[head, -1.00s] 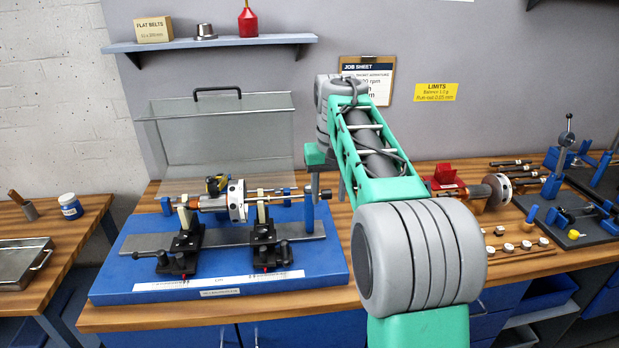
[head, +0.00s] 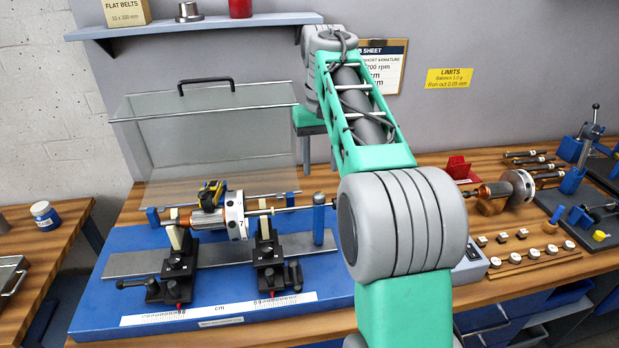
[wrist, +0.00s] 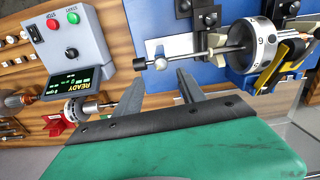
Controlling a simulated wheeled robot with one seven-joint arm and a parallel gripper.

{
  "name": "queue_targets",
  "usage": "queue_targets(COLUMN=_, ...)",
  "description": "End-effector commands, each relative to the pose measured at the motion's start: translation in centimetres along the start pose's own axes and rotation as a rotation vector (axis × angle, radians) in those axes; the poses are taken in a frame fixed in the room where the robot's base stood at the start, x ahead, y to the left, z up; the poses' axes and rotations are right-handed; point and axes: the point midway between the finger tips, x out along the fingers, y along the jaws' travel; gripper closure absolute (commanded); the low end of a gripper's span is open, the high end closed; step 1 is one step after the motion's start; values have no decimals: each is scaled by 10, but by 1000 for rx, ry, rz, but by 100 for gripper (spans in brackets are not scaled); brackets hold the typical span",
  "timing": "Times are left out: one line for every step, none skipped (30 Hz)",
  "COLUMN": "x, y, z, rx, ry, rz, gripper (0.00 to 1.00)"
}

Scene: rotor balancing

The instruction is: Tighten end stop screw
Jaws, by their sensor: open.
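The end stop is a blue post (head: 319,225) at the right end of the balancing stand. A silver screw knob (head: 319,198) tops it, and the knob also shows in the wrist view (wrist: 160,64) beside the black-tipped shaft end. My gripper (wrist: 158,82) is open, and its two grey fingers point towards the knob with nothing between them. The knob lies just past the fingertips in the picture, apart from them. In the head view my gripper (head: 306,160) hangs above and behind the post, partly hidden by my arm. The rotor (head: 212,217) with a numbered white disc rests on the supports.
A clear guard (head: 215,140) stands behind the stand. A grey control box (wrist: 75,45) with red and green buttons and a READY display (wrist: 70,83) sits close by. A second rotor (head: 505,190), weights and tools lie to the right. A shelf (head: 210,25) hangs above.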

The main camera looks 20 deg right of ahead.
Motion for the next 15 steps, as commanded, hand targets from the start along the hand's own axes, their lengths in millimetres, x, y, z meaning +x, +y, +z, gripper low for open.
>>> queue_targets(x=3, y=-1, z=0, rx=-1, ry=-1, rz=0, gripper=53)
queue_targets(x=6, y=-1, z=0, rx=-3, ry=-2, rz=0, gripper=53)
queue_targets(x=11, y=-2, z=0, rx=-5, ry=-2, rz=0, gripper=53)
queue_targets(x=16, y=-3, z=0, rx=-6, ry=-3, rz=0, gripper=53)
queue_targets(x=22, y=-4, z=1, rx=-8, ry=-4, rz=0, gripper=53)
queue_targets(x=30, y=-6, z=1, rx=-11, ry=-4, rz=0, gripper=53)
queue_targets(x=37, y=-6, z=1, rx=-12, ry=-3, rz=0, gripper=53)
queue_targets(x=43, y=-7, z=0, rx=-12, ry=-3, rz=0, gripper=53)
queue_targets(x=51, y=-8, z=1, rx=-13, ry=-4, rz=0, gripper=53)
queue_targets(x=57, y=-8, z=0, rx=-14, ry=-3, rz=0, gripper=53)
queue_targets(x=60, y=-8, z=1, rx=-14, ry=-3, rz=0, gripper=53)
queue_targets(x=65, y=-7, z=0, rx=-13, ry=-1, rz=1, gripper=53)
queue_targets(x=69, y=-7, z=0, rx=-13, ry=-2, rz=0, gripper=53)
queue_targets(x=72, y=-7, z=0, rx=-13, ry=-2, rz=0, gripper=53)
queue_targets(x=75, y=-7, z=0, rx=-12, ry=-1, rz=1, gripper=53)
